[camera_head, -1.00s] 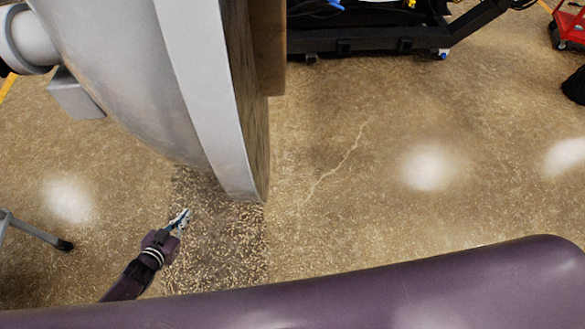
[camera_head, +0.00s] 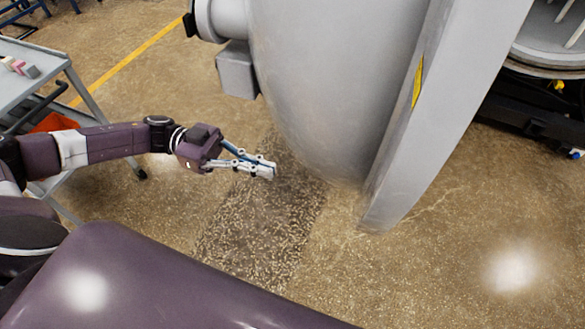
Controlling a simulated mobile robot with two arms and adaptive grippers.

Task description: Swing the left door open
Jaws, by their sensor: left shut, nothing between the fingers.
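The left door (camera_head: 335,80) is a large grey domed furnace door with a flat rim flange (camera_head: 440,110) that bears a yellow label. It stands swung away from the furnace opening (camera_head: 552,35), part of which shows at the upper right. My left gripper (camera_head: 268,169) is in front of the domed outer face, to its left, with its fingertips together and nothing between them. It appears apart from the door. My right gripper is not in view.
A grey cart (camera_head: 30,75) with small items on top stands at the left, behind my left arm. A grey box and pipe (camera_head: 237,70) stick out from the door's back. Dark framework (camera_head: 530,125) lies below the furnace. Open floor lies at the lower right.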

